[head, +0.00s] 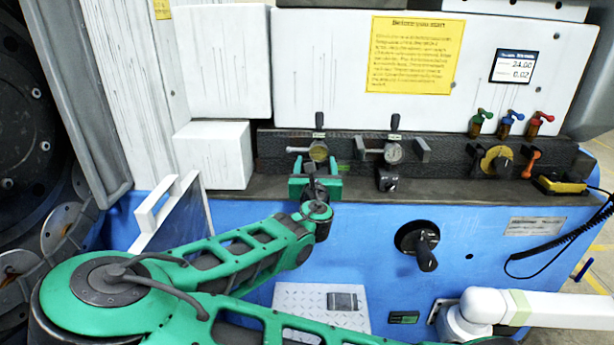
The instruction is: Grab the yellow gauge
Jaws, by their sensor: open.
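The yellow gauge (318,151), a small round dial with a yellowish face, sits on the dark rail of the machine left of centre. A metal stem reaches left from it, and a small label stands above it. My gripper (315,168), green with a dark wrist, is open just below and in front of the gauge. Its two fingers point toward the rail, one to each side below the dial. I cannot tell whether they touch the gauge or its holder. The lower part of the gauge's mount is hidden behind my gripper.
A similar gauge with a pale face (393,153) is mounted just right. Farther right are a yellow dial knob (497,160), an orange-red handle (531,160) and a yellow device (562,185) with a coiled cable. A white block (212,155) stands close on the left.

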